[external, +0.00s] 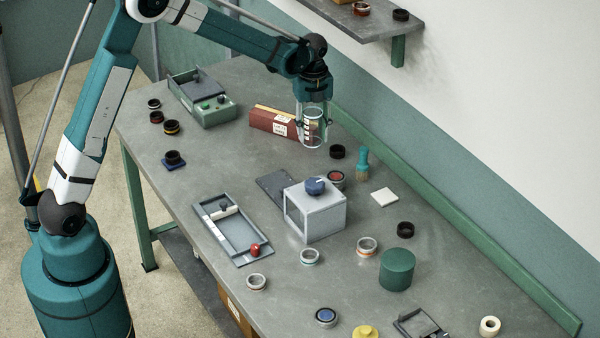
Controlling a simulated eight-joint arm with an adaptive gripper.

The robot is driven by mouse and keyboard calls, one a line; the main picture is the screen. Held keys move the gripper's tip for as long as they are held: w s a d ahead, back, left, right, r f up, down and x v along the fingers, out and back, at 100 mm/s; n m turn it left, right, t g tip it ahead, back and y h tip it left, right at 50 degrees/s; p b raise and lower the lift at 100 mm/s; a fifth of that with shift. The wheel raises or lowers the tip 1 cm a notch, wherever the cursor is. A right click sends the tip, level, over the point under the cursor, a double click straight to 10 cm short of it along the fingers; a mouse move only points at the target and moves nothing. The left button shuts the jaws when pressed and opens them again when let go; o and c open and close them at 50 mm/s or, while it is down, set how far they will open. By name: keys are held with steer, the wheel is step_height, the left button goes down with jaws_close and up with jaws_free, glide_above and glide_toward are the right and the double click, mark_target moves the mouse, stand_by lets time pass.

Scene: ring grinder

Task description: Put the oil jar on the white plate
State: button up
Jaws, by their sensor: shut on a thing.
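My gripper (312,133) points down over the far part of the bench, in front of the dark red box. It is shut on a pale, see-through cylinder, which looks like the oil jar (313,116); the fingers cover part of it. I cannot tell if its base touches the bench. The white plate (384,197) is a small flat square lying bare on the bench, to the right of and nearer than my gripper.
A dark red box (272,121) stands just left of my gripper. Between gripper and plate are a black ring (337,151), a red-centred ring (335,176) and a teal bottle (362,165). A grey housing with a blue knob (316,210) and a green cylinder (397,270) stand nearer.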

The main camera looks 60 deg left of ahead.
steer(key=w+d+n, duration=0.1)
steer(key=w+d, duration=0.2)
steer(key=d, duration=0.5)
steer(key=w+d+n, duration=0.2)
steer(key=w+d, duration=0.2)
steer(key=d, duration=0.3)
steer(key=m+p, duration=0.3)
steer(key=m, duration=0.2)
glide_above(384, 195)
steer(key=shift+f, duration=0.35)
steer(key=shift+f, duration=2)
steer(key=shift+f, duration=2)
steer(key=shift+f+b, duration=0.2)
steer(key=shift+b, duration=0.1)
